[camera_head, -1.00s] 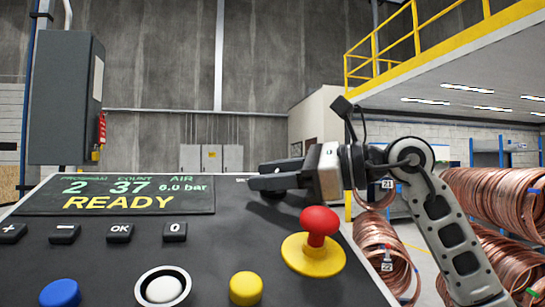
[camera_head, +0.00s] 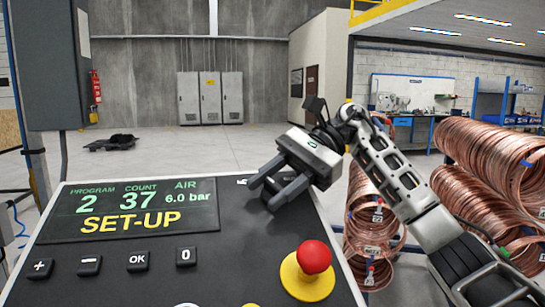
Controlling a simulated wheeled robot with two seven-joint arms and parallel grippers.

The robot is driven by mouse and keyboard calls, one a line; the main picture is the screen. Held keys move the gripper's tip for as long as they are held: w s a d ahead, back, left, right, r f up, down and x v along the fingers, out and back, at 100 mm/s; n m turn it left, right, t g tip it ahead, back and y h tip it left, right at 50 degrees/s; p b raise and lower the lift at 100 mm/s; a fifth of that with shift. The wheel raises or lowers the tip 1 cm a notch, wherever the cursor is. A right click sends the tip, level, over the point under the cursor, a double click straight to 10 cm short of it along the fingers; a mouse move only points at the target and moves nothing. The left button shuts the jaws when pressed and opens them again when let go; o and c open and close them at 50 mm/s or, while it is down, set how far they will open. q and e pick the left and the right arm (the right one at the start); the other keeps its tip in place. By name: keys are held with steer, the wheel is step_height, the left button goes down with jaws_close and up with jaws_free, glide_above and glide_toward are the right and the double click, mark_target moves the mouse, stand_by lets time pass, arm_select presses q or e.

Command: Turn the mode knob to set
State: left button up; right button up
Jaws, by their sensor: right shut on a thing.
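The control panel (camera_head: 235,265) fills the lower left of the head view. Its display (camera_head: 130,210) reads "SET-UP" in yellow, with program 2, count 37 and air 6.0 bar. My right gripper (camera_head: 265,194) is at the panel's upper right corner, its dark fingers pointing down and left at the surface. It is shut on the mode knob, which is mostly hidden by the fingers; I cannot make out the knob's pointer. A small part of a white label shows just left of the fingers. My left gripper is not in view.
A red mushroom button (camera_head: 314,257) on a yellow base stands up near the panel's right edge, below my right gripper. Black keys (camera_head: 138,261) line the area under the display. Copper tube coils (camera_head: 485,165) stand at the right. Open floor lies behind the panel.

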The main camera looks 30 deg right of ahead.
steer(key=shift+r+n+g+h+p, duration=0.1)
steer(key=shift+n+g+h+p, duration=1.1)
steer(key=shift+p, duration=1)
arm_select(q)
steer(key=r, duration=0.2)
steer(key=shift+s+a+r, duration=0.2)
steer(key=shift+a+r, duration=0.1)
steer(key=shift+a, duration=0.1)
arm_select(e)
steer(key=shift+g, duration=0.4)
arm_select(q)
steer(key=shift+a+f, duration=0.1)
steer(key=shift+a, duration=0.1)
arm_select(e)
steer(key=shift+n, duration=0.3)
steer(key=o, duration=1)
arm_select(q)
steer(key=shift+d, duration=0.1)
arm_select(e)
steer(key=shift+d, duration=0.15)
